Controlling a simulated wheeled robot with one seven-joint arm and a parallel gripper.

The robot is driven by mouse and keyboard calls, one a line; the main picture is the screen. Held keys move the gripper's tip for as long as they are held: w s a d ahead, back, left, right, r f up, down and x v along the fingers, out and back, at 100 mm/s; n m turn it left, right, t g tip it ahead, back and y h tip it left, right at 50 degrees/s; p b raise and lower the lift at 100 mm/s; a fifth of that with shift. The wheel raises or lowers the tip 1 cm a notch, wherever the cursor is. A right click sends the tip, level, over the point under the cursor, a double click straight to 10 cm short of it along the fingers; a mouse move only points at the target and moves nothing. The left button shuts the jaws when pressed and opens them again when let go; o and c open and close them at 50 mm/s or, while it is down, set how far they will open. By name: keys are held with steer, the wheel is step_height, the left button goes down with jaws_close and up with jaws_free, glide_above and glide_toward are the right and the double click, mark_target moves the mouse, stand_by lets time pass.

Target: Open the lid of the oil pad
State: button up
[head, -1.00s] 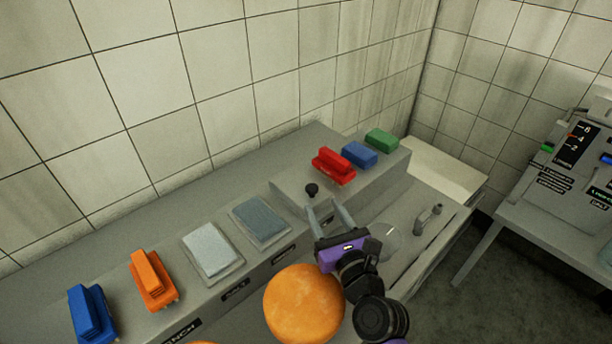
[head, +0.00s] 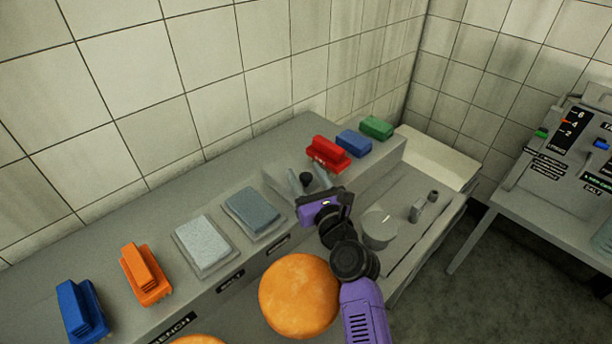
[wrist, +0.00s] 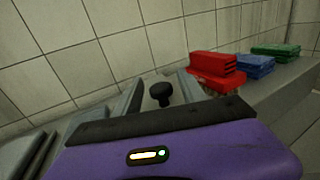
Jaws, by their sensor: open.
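A small black knob (head: 306,180) stands up from the grey top (head: 279,178) of the raised box at the back of the counter. I take this for the lid of the oil pad; the lid's edges are hard to make out. My gripper (head: 309,181) is open, with its two grey fingers on either side of the knob. In the wrist view the knob (wrist: 160,93) shows upright between the fingers, with space on both sides. No contact shows. My purple gripper body hides the lower part of the box top.
A red brush (head: 328,154), a blue brush (head: 354,143) and a green brush (head: 376,127) lie right of the knob. Grey pads (head: 252,209) and an orange brush (head: 146,273) lie left. An orange cheese wheel (head: 298,296) is in front, close to my arm.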

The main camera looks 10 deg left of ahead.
jaws_close()
stand_by(1.4)
